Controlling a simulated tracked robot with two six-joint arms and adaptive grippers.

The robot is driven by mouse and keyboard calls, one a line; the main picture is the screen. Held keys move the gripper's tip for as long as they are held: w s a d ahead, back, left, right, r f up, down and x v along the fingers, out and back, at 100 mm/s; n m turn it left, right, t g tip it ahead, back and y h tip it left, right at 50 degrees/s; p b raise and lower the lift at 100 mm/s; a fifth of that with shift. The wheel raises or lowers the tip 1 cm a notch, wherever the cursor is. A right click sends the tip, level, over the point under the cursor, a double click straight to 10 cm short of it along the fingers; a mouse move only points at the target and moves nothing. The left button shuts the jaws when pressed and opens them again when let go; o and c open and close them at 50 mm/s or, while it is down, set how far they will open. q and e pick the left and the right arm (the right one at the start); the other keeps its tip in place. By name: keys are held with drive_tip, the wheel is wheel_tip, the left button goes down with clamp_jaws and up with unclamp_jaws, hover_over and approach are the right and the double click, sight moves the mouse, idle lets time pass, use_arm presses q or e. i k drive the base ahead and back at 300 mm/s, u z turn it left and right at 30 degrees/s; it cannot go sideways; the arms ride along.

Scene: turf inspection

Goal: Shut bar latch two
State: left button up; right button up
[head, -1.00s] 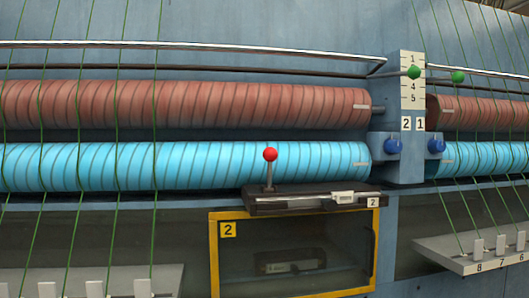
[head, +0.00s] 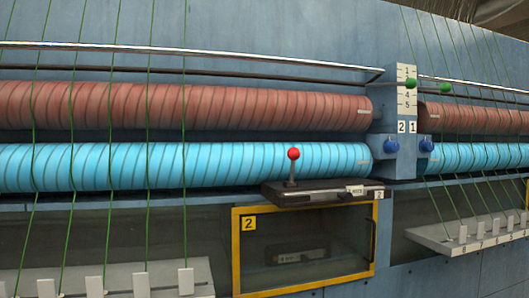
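A dark block (head: 325,196) labelled 2 sits on the machine's ledge. A short upright lever with a red ball knob (head: 293,154) stands near its left end. A small white tag (head: 354,191) is on the block's front. Below it is a yellow-framed window (head: 304,245) with a black 2 on a yellow plate (head: 249,222). A dark handle shows at the frame's right side. I cannot tell which part is bar latch two. Neither of my grippers is in view.
Red-brown (head: 180,105) and light blue (head: 180,166) rollers run across the blue machine. Green threads cross them at both sides. A post (head: 406,130) with blue knobs stands right of centre. Pale shelves with white tabs jut out at lower left (head: 205,272) and right (head: 440,240).

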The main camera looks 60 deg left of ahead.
sight(293, 153)
drive_tip(key=u, duration=2.35)
drive_tip(key=k, duration=0.1)
drive_tip(key=z, duration=1.2)
drive_tip(key=i, duration=0.5)
drive_tip(key=u, duration=0.1)
